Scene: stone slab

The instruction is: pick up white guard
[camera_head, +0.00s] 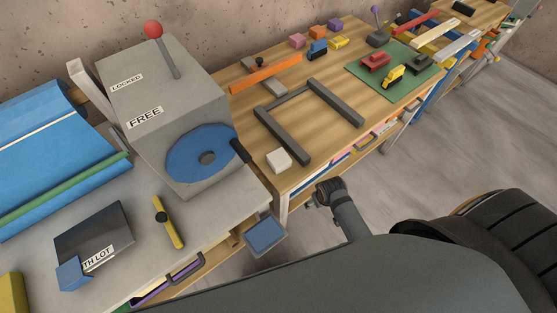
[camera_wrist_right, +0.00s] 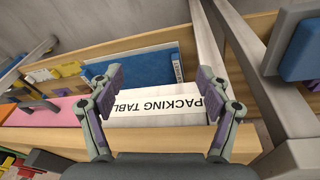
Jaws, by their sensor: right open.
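A small white block (camera_head: 279,159) sits on the near left corner of the wooden table, beside a dark grey frame; it is the only small white piece I see, and I cannot tell for sure that it is the white guard. My right gripper (camera_head: 322,192) is off the table's front edge, to the right of and nearer than the block, and touches nothing. In the right wrist view the right gripper (camera_wrist_right: 158,84) is open and empty, its fingers in front of an upside-down packing table label (camera_wrist_right: 160,107). The block is not seen there. My left gripper is out of view.
The wooden table (camera_head: 240,104) holds the dark frame (camera_head: 335,103), an orange bar (camera_head: 266,73) and a green mat (camera_head: 412,82) with toy vehicles. A grey machine (camera_head: 165,90) with a blue disc stands left. A blue pad (camera_head: 265,235) juts out below. Floor to the right is open.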

